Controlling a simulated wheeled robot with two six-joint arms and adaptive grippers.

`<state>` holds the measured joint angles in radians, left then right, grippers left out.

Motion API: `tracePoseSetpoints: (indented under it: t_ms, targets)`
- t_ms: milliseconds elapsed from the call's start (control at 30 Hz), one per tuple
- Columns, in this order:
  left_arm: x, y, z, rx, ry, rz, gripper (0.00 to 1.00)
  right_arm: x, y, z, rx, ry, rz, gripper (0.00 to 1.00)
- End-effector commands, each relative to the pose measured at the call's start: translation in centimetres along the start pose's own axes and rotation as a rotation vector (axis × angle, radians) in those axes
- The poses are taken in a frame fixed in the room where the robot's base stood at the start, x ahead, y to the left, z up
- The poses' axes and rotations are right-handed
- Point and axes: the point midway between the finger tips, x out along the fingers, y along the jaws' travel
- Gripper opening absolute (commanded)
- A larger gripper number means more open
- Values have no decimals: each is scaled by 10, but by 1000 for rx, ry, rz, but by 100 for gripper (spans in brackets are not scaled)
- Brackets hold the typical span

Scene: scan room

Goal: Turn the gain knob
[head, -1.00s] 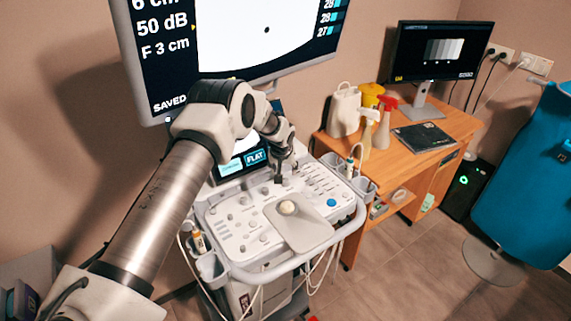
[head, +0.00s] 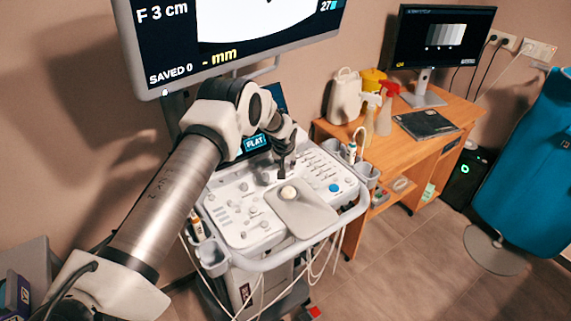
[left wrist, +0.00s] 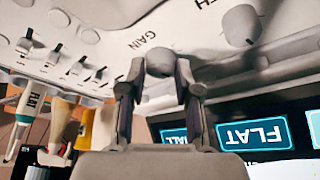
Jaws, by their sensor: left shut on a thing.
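The grey gain knob (left wrist: 160,62) is on the white control panel (head: 233,188), beside the printed word GAIN in the left wrist view. My left gripper (left wrist: 159,72) has one finger on each side of this knob and is shut on it. In the head view my left gripper (head: 281,176) points down at the back of the panel, and its fingers and wrist hide the knob there. My right gripper is in no view.
Another grey knob (left wrist: 240,25) and several sliders (left wrist: 75,66) flank the gripper. A small touch screen (left wrist: 255,134) is close behind it. A trackball (head: 288,193) sits in front. The large monitor (head: 240,58) hangs above my arm.

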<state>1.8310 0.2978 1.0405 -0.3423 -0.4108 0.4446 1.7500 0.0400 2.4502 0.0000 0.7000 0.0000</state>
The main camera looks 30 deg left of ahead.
Motion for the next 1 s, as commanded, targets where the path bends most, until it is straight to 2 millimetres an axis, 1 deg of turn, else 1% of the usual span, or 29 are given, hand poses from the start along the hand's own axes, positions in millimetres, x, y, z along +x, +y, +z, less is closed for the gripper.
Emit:
tracePoseSetpoints:
  t_ms: [267, 467, 733, 1000]
  targets:
    - [2, -1, 1, -3, 0, -2, 0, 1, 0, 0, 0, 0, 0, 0]
    - [3, -1, 1, -40, 0, -18, 0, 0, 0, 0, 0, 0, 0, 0]
    - [4, 0, 2, -179, 0, -76, 0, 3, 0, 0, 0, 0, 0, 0]
    - [7, 1, 3, -350, 0, -147, 0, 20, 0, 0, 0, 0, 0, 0]
